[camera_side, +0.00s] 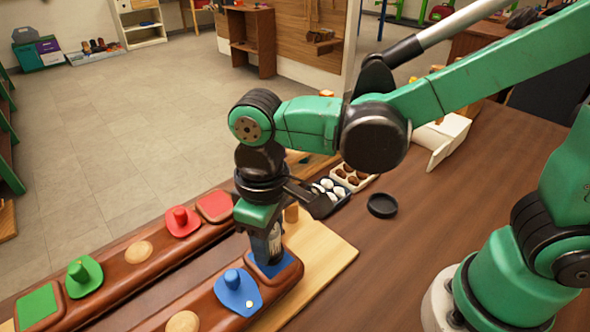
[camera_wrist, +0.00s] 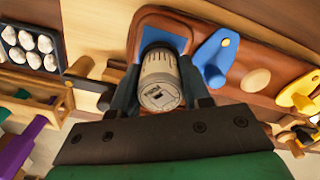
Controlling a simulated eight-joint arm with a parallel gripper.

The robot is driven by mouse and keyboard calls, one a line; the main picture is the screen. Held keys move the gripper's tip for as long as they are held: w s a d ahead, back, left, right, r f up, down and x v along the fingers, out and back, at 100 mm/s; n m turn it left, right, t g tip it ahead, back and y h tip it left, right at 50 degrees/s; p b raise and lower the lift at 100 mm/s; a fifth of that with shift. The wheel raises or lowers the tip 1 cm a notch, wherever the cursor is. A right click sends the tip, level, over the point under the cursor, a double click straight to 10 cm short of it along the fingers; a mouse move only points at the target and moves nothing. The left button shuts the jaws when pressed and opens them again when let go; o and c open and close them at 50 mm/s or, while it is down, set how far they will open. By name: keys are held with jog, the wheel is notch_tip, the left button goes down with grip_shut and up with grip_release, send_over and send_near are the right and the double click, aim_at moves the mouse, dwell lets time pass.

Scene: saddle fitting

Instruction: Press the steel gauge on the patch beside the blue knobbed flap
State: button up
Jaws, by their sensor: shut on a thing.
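The steel gauge (camera_wrist: 160,82) is a grey cylinder with a printed label, held between my gripper's fingers. It also shows in the side view (camera_side: 274,246), partly behind a finger. My gripper (camera_side: 266,243) points down and is shut on the gauge. The blue patch (camera_side: 284,266) lies directly under it, on a brown leather pad at the end of the near strip. I cannot tell whether the gauge's base touches the patch. The blue knobbed flap (camera_side: 240,296) is beside the patch, and it shows in the wrist view (camera_wrist: 216,60) right of the gauge.
The far leather strip holds a red flap (camera_side: 183,222), a red patch (camera_side: 214,206), a green flap (camera_side: 85,275) and a green patch (camera_side: 38,306). A tray of white balls (camera_side: 328,190) and a black round dish (camera_side: 382,205) stand behind.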

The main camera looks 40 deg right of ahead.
jog(key=shift+f, duration=0.4)
dwell(0.3)
jog(key=o, duration=1.1)
jog(key=shift+r, duration=0.15)
notch_tip(320, 180, up, 5)
jog(key=shift+r, duration=0.1)
jog(key=shift+w+d+r, duration=0.1)
jog(key=shift+d, duration=0.25)
jog(key=d+m+t, duration=0.1)
jog(key=d+t, duration=0.1)
jog(key=d, duration=0.3)
jog(key=d+m+t, duration=0.2)
jog(key=d, duration=0.3)
jog(key=w+d+m+t, duration=0.1)
jog(key=d+m+t, duration=0.1)
jog(key=d, duration=0.3)
jog(key=shift+t, duration=0.6)
